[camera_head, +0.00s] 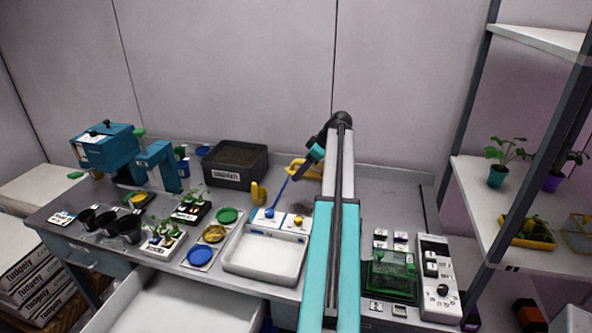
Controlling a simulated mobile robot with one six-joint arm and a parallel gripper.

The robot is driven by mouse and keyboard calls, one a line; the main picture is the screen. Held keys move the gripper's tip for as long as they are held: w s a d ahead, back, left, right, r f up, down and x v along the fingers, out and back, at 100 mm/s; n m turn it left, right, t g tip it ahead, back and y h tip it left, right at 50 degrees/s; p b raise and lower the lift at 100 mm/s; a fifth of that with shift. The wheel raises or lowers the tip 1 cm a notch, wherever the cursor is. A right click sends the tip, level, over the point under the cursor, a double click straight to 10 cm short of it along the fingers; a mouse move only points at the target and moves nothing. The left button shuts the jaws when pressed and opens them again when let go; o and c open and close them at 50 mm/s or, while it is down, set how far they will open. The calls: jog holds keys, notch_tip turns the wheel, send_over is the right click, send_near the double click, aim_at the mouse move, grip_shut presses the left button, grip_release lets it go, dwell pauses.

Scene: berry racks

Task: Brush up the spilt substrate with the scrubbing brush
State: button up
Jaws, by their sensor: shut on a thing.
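My arm rises through the middle of the view and bends down at its far end. My gripper (314,156) is small and partly dark against the bench; its fingers do not show clearly. A thin blue rod-like tool (284,192) runs down and left from it, its lower end near a blue knob (269,213) at the back of the white tray. I cannot tell whether this tool is the scrubbing brush. A faint dark patch (300,206) on the bench, partly hidden by my arm, may be the spilt substrate. A yellow object (303,169) lies behind the gripper.
A dark substrate box (236,180) stands at the back, with a yellow scoop-like thing (259,193) near it. A white tray (264,275) is at the front. Pots and seedlings crowd the left. A green-lidded box (390,268) and a control panel (438,275) stand right.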

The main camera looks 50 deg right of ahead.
jog(key=shift+w+a+f, duration=0.15)
